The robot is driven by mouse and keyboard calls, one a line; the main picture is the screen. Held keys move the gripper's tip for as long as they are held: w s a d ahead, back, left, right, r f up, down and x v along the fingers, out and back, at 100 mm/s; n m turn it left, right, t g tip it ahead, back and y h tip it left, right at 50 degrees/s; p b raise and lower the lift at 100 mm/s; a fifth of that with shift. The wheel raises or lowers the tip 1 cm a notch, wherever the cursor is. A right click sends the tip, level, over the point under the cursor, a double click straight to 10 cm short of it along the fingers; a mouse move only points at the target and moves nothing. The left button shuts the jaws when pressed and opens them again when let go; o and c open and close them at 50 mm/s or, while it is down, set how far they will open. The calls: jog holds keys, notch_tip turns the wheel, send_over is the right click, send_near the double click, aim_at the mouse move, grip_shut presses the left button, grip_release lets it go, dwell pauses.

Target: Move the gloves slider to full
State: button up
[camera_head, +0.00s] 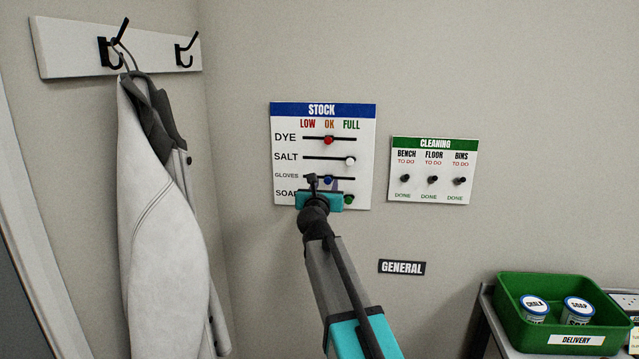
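The white stock board (365,150) hangs on the wall with columns LOW, OK and FULL. Its gloves row has a blue slider knob (328,180) on a black track, under the OK column. My gripper (321,184) is at the board, right at the gloves row, covering part of the rows below. A dark finger shows just left of the blue knob; a purplish shape lies to its right. I cannot tell whether the fingers touch the knob or are closed on it. The red dye knob (328,140) is under OK, the white salt knob (350,161) under FULL.
The green soap knob (349,199) is under FULL, close to my gripper. A cleaning board (472,172) with several black switches hangs to the right. A coat (160,220) hangs at left. A green delivery tray (520,338) holds two tubs at lower right.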

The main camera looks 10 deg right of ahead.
aim_at(328, 180)
jog(key=shift+x, duration=1.35)
grip_shut()
